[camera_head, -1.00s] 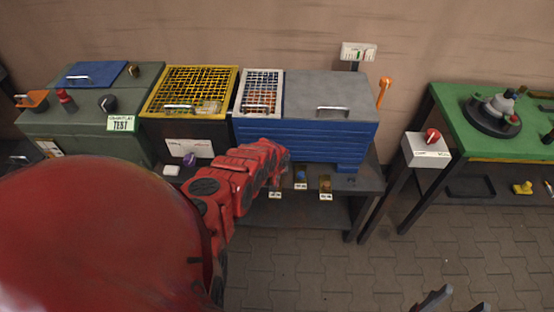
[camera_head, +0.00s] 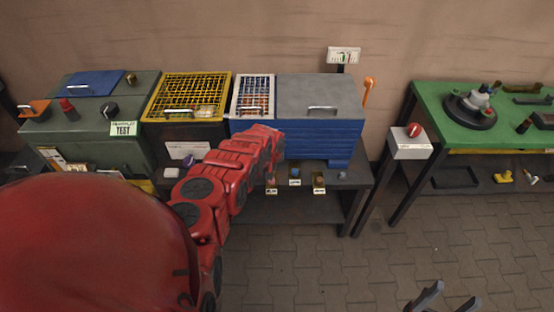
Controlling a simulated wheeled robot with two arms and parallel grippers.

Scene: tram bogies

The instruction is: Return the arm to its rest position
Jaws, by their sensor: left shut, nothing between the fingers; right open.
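My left arm (camera_head: 225,175) is red and reaches from the lower left to the front of the blue chest. My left gripper (camera_head: 273,160) is at its far end, above the shelf edge; it is shut and empty, with its fingers mostly hidden by the arm. My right gripper (camera_head: 442,301) is at the bottom edge, right of centre. Its two dark fingers are apart, with nothing between them, over the paved floor.
The blue chest (camera_head: 325,135) with a grey lid stands beside yellow-grid (camera_head: 190,95) and white-grid (camera_head: 253,97) boxes. A green TEST box (camera_head: 90,125) is at left. A green-topped table (camera_head: 440,110) stands at right. Paved floor (camera_head: 330,265) is clear in front.

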